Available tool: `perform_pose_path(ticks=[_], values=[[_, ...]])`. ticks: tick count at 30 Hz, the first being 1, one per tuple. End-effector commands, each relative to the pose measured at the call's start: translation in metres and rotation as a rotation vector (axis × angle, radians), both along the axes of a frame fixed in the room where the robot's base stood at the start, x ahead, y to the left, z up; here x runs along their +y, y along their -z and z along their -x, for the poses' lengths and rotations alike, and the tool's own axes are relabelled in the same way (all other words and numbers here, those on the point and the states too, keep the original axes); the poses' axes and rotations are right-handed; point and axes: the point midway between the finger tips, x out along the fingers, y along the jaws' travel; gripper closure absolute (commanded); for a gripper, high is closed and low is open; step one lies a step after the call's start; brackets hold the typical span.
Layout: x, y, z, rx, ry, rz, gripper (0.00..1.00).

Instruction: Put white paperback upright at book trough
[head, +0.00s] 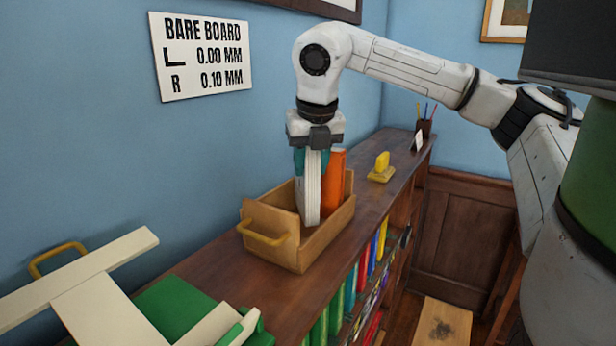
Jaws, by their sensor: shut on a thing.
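The white paperback (313,190) is upright with its lower end inside the wooden book trough (275,255). My gripper (314,152) points down and is shut on the top of the white paperback. An orange book (334,182) stands upright in the trough, just right of the paperback. The trough sits on top of a dark wood bookcase (215,262). Its front wall hides part of the inside, so I cannot tell whether the paperback's bottom edge touches the trough floor.
A yellow object (381,168) and a pencil cup (425,127) stand farther back on the bookcase. Pale boards (85,280) and a green item (170,305) lie at the front left. A wall sign (202,56) hangs behind. Books fill the shelves below.

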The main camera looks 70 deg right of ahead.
Motion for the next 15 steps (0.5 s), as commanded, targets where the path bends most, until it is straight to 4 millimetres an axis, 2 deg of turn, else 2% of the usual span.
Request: perform_pose_path(ticks=[3,9,15], values=[[-0.002,0.008,-0.008,-0.001,-0.003,-0.003,1.0],[-0.002,0.036,-0.006,0.0,-0.002,-0.003,1.0],[-0.002,0.038,-0.006,-0.001,-0.001,0.001,1.0]])
